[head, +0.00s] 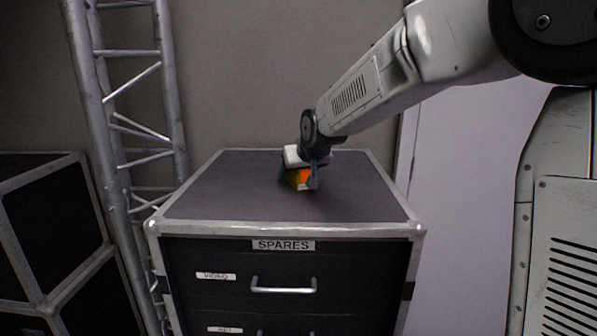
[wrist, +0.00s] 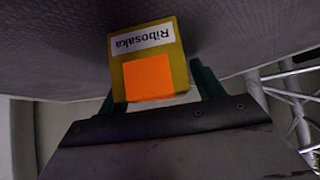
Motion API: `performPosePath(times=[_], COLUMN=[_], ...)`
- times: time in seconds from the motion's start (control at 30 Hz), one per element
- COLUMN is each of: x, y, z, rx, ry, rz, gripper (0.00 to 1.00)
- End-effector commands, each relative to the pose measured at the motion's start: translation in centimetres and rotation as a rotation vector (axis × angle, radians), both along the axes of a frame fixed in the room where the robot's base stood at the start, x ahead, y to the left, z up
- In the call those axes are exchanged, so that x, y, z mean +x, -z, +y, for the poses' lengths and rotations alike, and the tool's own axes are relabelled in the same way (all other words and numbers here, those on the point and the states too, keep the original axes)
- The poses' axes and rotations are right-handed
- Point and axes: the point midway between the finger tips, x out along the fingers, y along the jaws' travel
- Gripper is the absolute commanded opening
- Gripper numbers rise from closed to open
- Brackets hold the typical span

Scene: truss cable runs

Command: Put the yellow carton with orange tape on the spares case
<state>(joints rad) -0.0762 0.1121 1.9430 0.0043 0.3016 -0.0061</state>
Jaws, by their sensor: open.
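The yellow carton with orange tape (wrist: 175,50) is at the top surface of the spares case (head: 230,190). In the wrist view it shows a white label reading "Ribosaka" and a square of orange tape. In the head view the carton (head: 301,179) is partly hidden by my gripper (head: 306,183). My gripper is open, with its green fingers (wrist: 158,88) on either side of the carton's near end. I cannot tell whether either finger touches it.
The rest of the case top is clear. A truss (head: 117,120) stands to the left of the case, and black cases (head: 55,235) stand at the far left. The case front has labelled drawers with a handle (head: 284,287). A wall is close behind.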

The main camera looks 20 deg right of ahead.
Motion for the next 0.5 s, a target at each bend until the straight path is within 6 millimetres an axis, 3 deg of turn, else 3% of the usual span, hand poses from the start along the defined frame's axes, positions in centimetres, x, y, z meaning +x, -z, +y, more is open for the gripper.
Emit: performPosePath(times=[0.17, 0.5], x=[-0.7, -5.7], y=[-1.1, -6.2], z=[-0.1, -0.4], rx=[0.0, 0.0], ry=[0.0, 0.0], rz=[-0.002, -0.004], gripper=[0.67, 0.67])
